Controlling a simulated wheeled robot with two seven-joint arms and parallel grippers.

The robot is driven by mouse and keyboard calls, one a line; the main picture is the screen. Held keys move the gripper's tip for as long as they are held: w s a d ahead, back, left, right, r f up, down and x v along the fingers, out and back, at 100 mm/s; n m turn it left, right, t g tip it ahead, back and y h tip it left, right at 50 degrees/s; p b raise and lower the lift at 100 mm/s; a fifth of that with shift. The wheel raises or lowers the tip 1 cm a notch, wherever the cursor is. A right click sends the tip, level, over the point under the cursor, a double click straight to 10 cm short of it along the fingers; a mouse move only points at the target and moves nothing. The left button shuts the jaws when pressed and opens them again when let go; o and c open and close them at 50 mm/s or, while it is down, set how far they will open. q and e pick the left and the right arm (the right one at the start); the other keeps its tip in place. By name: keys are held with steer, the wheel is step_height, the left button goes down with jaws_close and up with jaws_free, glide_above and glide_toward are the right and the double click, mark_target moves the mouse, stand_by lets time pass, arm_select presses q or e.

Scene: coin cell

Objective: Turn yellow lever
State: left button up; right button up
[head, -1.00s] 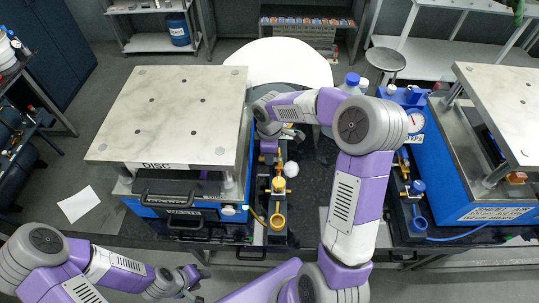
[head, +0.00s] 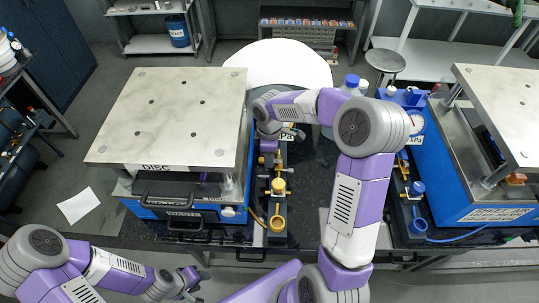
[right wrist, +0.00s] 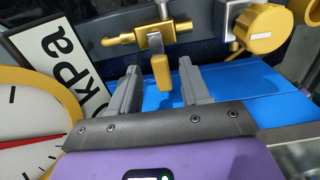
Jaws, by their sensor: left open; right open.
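In the right wrist view, a small yellow lever (right wrist: 161,77) hangs down from a brass valve fitting (right wrist: 150,38). My right gripper (right wrist: 158,66) is open, with one grey finger on each side of the lever. Gaps show between the lever and both fingers, and nothing is gripped. In the head view, my right arm reaches across to the fittings on the right side of the left blue press (head: 225,212); the lever is too small to tell there. My left gripper (head: 190,282) is open and empty at the lower left, away from the press.
A dial gauge (right wrist: 28,130) and a kPa label (right wrist: 62,58) lie left of the fingers in the wrist view. A yellow knob (right wrist: 262,28) sits at the upper right. A second press (head: 470,190) stands at right in the head view, with dark bench top between the presses.

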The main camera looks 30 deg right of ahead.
step_height(320, 180, up, 7)
steer(key=shift+f+p, duration=0.15)
steer(key=shift+p, duration=0.15)
steer(key=shift+f, duration=0.1)
stand_by(0.4)
